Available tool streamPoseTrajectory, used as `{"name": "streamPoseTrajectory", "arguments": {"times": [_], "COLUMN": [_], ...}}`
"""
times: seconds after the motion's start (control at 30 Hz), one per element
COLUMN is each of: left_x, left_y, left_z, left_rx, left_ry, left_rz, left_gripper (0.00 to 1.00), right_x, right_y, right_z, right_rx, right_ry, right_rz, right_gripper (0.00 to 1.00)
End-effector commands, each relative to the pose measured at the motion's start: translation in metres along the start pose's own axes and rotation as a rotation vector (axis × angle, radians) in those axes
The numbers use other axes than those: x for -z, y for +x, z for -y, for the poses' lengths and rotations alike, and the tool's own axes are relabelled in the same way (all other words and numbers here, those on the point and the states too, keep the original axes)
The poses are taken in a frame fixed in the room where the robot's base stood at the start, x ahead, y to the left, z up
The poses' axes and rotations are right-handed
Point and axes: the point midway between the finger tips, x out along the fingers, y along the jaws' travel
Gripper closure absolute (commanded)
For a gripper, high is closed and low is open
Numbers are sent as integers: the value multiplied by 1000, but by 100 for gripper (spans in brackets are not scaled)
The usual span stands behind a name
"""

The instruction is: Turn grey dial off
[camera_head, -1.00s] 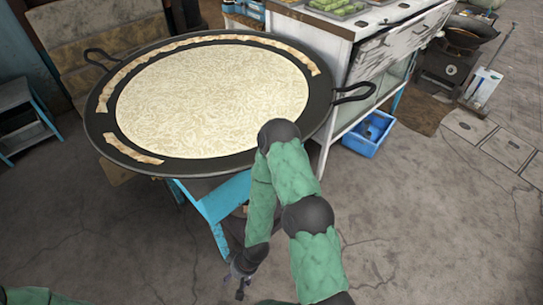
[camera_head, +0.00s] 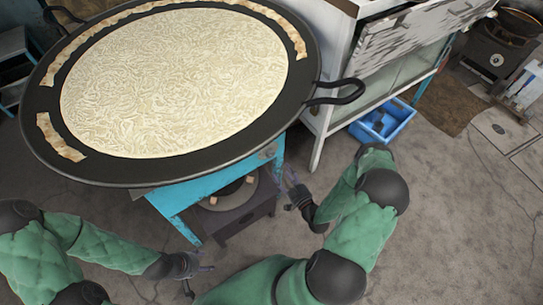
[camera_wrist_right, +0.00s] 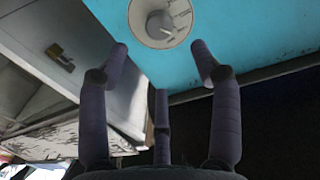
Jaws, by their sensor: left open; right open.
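A grey dial (camera_wrist_right: 160,24) on a round pale plate with markings sits on a turquoise panel (camera_wrist_right: 230,45) at the top of the right wrist view. My right gripper (camera_wrist_right: 160,62) is open and empty, its spread fingers pointing toward the dial without touching it. In the head view my right gripper (camera_head: 289,186) is beside the turquoise stand (camera_head: 190,200) under the big pan. I cannot make out the dial in the head view. My left gripper (camera_head: 195,272) is open and empty, low and in front of the stand.
A wide black pan (camera_head: 110,168) full of pale noodle-like food overhangs the stand, its handle (camera_head: 338,93) jutting right. A small dark burner (camera_head: 240,215) stands beneath. A white cabinet (camera_head: 340,50) and a blue crate (camera_head: 385,120) are to the right.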

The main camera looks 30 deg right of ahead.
Motion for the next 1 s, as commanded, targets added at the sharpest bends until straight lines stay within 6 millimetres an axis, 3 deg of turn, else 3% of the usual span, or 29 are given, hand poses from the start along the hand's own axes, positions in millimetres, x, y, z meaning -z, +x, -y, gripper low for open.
{"name": "streamPoseTrajectory", "arguments": {"times": [0.3,0.5,0.7,1.0], "left_x": [0,1,1,1], "left_y": [17,25,27,27], "left_z": [6,9,10,10], "left_rx": [0,0,0,0], "left_ry": [0,0,1,1], "left_rz": [1,1,1,1], "left_gripper": [42,42,42,42], "right_x": [-2,-2,-1,0], "right_y": [56,83,95,96], "right_z": [2,1,1,0], "right_rx": [5,3,2,1], "right_ry": [-1,1,2,2], "right_rz": [-1,0,3,3], "right_gripper": [36,36,36,39]}}
